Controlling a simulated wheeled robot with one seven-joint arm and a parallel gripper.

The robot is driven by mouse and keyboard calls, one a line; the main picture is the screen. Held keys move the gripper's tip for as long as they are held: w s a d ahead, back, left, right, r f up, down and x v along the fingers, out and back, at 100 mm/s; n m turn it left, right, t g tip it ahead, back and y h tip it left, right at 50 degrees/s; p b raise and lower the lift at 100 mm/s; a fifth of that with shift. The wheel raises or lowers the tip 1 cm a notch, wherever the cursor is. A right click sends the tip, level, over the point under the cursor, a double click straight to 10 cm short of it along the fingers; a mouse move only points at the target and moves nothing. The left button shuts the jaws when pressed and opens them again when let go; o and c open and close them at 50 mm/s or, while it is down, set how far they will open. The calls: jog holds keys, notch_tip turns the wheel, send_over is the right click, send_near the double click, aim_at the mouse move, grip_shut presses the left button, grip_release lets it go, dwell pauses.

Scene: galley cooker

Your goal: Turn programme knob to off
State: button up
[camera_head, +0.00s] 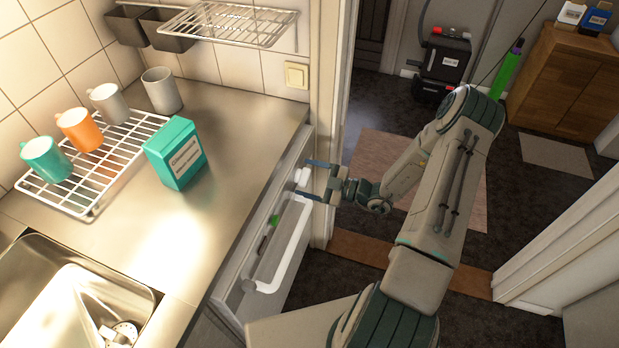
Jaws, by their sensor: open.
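The appliance front (240,290) stands below the counter's right edge, seen steeply from above. A small white knob (301,175) shows near the far end of its top panel; I take it to be the programme knob. My gripper (307,179) reaches in from the right with its fingers apart, one on the far side of the knob and one on the near side. I cannot tell whether the fingers touch it. The knob's pointer and markings are too small to read.
A white bar handle (290,255) runs along the appliance front, by a small green part (275,220). The steel counter (235,125) holds a teal box (175,153) and a wire rack (92,208) with mugs. A door frame (325,110) stands just beyond my gripper.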

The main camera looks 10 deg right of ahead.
jog(key=shift+c, duration=0.3)
jog(key=c, duration=0.9)
